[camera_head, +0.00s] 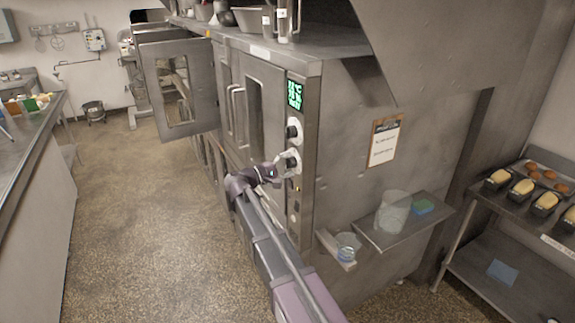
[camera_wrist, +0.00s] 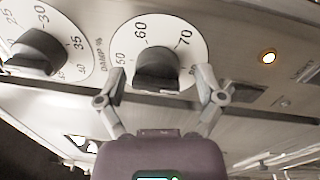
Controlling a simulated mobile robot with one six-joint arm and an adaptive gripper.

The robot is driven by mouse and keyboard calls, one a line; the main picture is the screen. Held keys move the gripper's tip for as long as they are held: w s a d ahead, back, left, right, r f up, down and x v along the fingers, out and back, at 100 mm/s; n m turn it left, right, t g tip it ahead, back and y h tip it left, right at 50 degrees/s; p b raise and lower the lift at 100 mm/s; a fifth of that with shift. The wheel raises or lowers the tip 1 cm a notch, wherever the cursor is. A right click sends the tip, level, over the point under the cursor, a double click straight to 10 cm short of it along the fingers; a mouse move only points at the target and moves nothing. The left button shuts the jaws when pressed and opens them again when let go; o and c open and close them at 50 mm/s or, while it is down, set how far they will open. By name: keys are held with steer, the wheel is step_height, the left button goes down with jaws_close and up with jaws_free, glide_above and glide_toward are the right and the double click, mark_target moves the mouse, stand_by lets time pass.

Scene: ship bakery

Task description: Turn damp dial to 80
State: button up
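The damp dial is a white disc (camera_wrist: 137,30) with a black knob (camera_wrist: 156,66), marked 50, 60, 70 and, partly hidden, 80 in the wrist view. "DAMP %" is printed at its left. I cannot clearly tell which number the knob points at. My gripper (camera_wrist: 160,88) is open, one finger on each side of the knob, with gaps visible on both sides. In the head view my gripper (camera_head: 279,169) is at the lower dial (camera_head: 292,162) on the oven-like cabinet's front panel, partly covering it.
A second dial (camera_wrist: 40,50), marked 25, 30 and 35, sits beside the damp dial; it is the upper one (camera_head: 293,131) in the head view. A green display (camera_head: 295,93) is above. A cabinet door (camera_head: 180,85) stands open. A small shelf (camera_head: 400,232) juts out at right. The aisle floor (camera_head: 135,220) is clear.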

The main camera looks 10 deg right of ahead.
steer(key=shift+a+r+n, duration=0.1)
steer(key=shift+n, duration=0.2)
stand_by(0.4)
steer(key=n, duration=0.5)
steer(key=shift+p, duration=0.3)
steer(key=n, duration=0.6)
steer(key=shift+n+y+p, duration=0.4)
steer(key=v, duration=1.3)
steer(key=s+d+f+m+g+y+b, duration=0.3)
steer(key=s+f, duration=0.5)
steer(key=f, duration=0.4)
steer(key=s+d+f+m+g+y+b, duration=0.2)
steer(key=s+d+f+m+y+b, duration=0.2)
steer(key=s+d+f+m+y, duration=0.3)
steer(key=shift+s+d+f+m+g+y+b, duration=0.55)
steer(key=shift+d+f+m, duration=1)
steer(key=shift+f, duration=1.05)
steer(key=shift+s+d+n, duration=0.1)
steer(key=shift+d+n, duration=0.15)
